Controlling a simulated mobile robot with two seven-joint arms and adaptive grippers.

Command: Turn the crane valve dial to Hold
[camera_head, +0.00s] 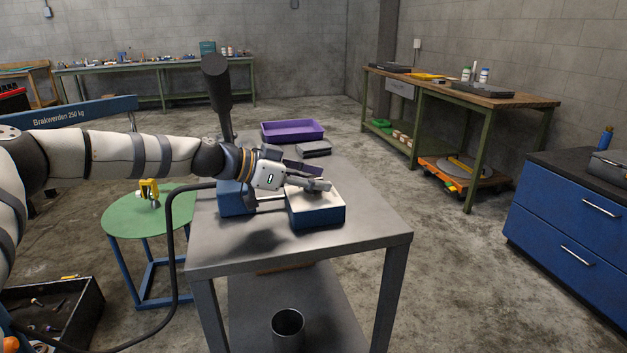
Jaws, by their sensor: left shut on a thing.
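A blue box with a pale top (314,214), which looks like the crane's valve unit, sits on the grey metal table. My left gripper (318,186) reaches in from the left and is shut at its top, on what seems to be the dial. The fingers hide the dial, so its marks and setting cannot be read. A second blue block (233,203) stands to the left, joined to the box by a metal rod. A black hose (171,250) runs from it down to the floor. My right gripper is not in view.
A dark upright handle (218,90) rises behind the blue block. A crane boom (85,112) and green round stand (125,220) are at left. The table's front right is clear.

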